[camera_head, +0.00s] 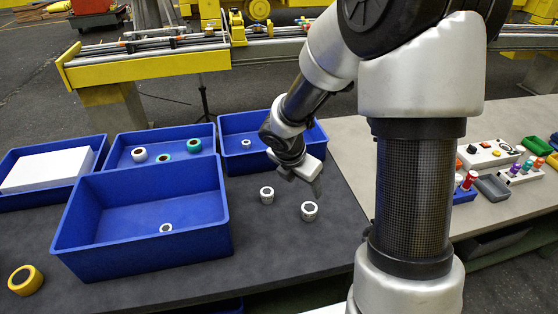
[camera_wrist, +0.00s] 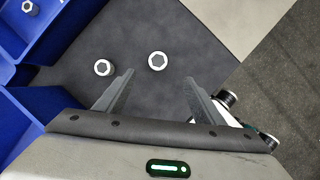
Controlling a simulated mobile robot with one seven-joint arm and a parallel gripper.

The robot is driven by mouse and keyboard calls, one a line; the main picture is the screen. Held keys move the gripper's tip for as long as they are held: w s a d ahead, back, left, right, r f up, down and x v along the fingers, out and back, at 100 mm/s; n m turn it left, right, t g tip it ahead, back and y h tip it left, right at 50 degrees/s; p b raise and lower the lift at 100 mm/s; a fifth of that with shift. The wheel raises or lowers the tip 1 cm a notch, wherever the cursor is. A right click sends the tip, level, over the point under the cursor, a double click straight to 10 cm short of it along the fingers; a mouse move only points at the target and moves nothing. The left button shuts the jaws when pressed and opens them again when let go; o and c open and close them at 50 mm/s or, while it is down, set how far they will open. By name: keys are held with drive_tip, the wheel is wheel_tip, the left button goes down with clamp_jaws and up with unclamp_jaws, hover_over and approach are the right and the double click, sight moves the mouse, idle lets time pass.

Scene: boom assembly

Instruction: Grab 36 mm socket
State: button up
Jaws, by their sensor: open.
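Two silver ring-shaped sockets stand on the dark mat, a slightly smaller one (camera_head: 267,195) and a larger one (camera_head: 309,211) to its right. No size marking is readable, so I cannot tell which is 36 mm. My gripper (camera_head: 306,182) is open and empty, above the mat behind them. In the wrist view, the larger socket (camera_wrist: 158,61) lies roughly in line with the gap between my open fingers (camera_wrist: 158,79), apart from both. The smaller socket (camera_wrist: 103,67) lies outside the left finger. Both show hexagonal openings facing up.
A large blue bin (camera_head: 85,243) at left holds a small socket (camera_head: 166,228). Smaller blue bins stand behind it, one holding several rings (camera_head: 193,146). A yellow ring (camera_head: 25,280) lies at front left. A light table (camera_head: 350,140) with control boxes lies right.

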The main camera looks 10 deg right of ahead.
wheel_tip(320, 180, down, 2)
drive_tip(key=n, duration=0.1)
drive_tip(key=b, duration=0.3)
approach(309, 208)
drive_tip(key=x, duration=0.5)
drive_tip(key=shift+w+a, duration=0.1)
drive_tip(key=shift+a, duration=0.15)
drive_tip(key=shift+b+x, duration=0.4)
drive_tip(key=shift+x, duration=2.6)
drive_tip(key=shift+d, duration=0.15)
drive_tip(key=shift+c, duration=0.3)
drive_tip(key=shift+r, duration=0.1)
drive_tip(key=c, duration=1.2)
